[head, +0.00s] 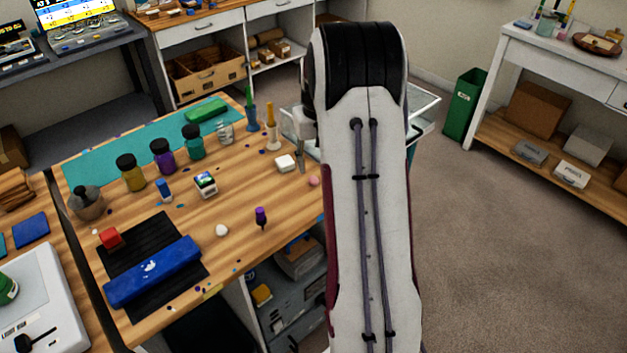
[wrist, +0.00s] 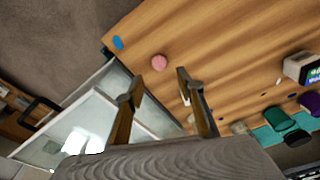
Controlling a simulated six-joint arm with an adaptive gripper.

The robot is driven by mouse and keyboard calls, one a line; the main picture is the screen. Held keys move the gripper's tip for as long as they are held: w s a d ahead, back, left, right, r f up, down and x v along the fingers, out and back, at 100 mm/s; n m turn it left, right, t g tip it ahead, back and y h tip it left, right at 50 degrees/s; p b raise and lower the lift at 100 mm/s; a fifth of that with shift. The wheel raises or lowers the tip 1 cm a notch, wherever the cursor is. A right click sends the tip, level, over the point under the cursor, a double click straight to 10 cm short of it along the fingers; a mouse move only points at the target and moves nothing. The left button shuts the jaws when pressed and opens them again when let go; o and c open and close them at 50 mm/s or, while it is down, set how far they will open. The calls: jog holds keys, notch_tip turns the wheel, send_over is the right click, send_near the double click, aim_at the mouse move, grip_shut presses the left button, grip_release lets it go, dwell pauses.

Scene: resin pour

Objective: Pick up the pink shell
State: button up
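The pink shell (head: 313,181) lies on the wooden table near its right edge in the head view, just left of my arm. In the wrist view the pink shell (wrist: 159,62) is a small rounded lump on bare wood, close to the table edge. My gripper (wrist: 158,78) shows there with its two fingers apart and nothing held between them. The shell appears just beyond the fingertips, between their lines, and apart from both. In the head view my arm hides most of the gripper.
A white block (head: 285,163) sits close to the shell. A blue item (wrist: 118,43) lies near the table corner. A clear-sided case (wrist: 85,125) stands beside the table edge. Paint jars (head: 162,155), a white shell (head: 222,230) and a purple-topped item (head: 261,216) stand farther left.

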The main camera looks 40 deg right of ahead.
aim_at(314, 178)
jog(key=f, duration=0.3)
jog(key=shift+s+a+f, duration=0.15)
jog(key=shift+s+f, duration=0.1)
jog(key=shift+f, duration=0.1)
jog(key=shift+w+f, duration=0.1)
jog(key=shift+f, duration=0.45)
jog(key=c, duration=0.8)
